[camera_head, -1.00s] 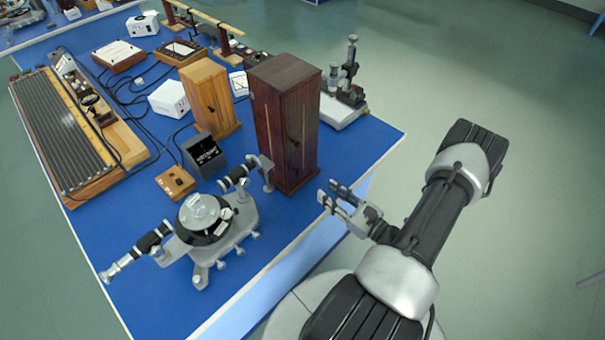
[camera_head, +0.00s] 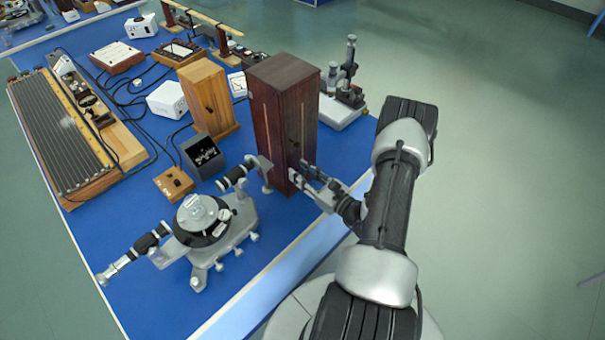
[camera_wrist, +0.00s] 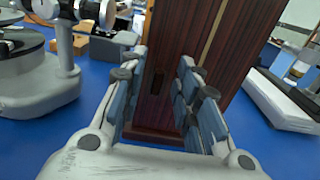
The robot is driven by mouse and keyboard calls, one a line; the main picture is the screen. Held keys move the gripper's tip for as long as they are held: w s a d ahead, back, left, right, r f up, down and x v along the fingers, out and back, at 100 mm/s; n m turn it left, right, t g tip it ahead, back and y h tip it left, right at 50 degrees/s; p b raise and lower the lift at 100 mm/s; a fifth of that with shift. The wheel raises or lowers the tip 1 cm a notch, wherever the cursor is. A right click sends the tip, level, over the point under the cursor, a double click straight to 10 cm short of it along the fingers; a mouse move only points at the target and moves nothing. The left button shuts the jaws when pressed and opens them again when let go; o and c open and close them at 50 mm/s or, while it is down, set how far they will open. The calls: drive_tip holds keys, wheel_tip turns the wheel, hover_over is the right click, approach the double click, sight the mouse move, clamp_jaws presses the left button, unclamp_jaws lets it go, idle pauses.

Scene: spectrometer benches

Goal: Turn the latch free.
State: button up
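The tall dark-brown wooden cabinet (camera_head: 278,125) stands upright on the blue bench near its right edge. A dark mark on the cabinet front, perhaps the latch (camera_head: 294,139), also shows in the head view. My gripper (camera_head: 300,175) is open and empty, low in front of the cabinet. Its two fingers (camera_wrist: 163,68) stand apart, pointing at the cabinet face. I cannot tell whether they touch it.
A spectrometer (camera_head: 205,220) stands left of my gripper, its arm end close to the cabinet. A lighter wooden cabinet (camera_head: 208,95) is behind at the left. A grey instrument on a white base (camera_head: 338,108) stands to the right. The floor to the right is clear.

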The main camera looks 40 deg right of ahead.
clamp_jaws()
idle(0.5)
drive_tip(key=shift+a+f+n+b, duration=0.25)
drive_tip(key=shift+n+b, duration=1.65)
drive_tip(key=shift+n, duration=1.1)
drive_tip(key=shift+a+f+n+b, duration=0.2)
drive_tip(key=shift+n+b, duration=1.7)
drive_tip(key=shift+n, duration=1.1)
drive_tip(key=shift+a+f+n+b, duration=0.25)
drive_tip(key=shift+n+b, duration=1.65)
drive_tip(key=shift+n, duration=1.1)
drive_tip(key=shift+o, duration=0.4)
unclamp_jaws()
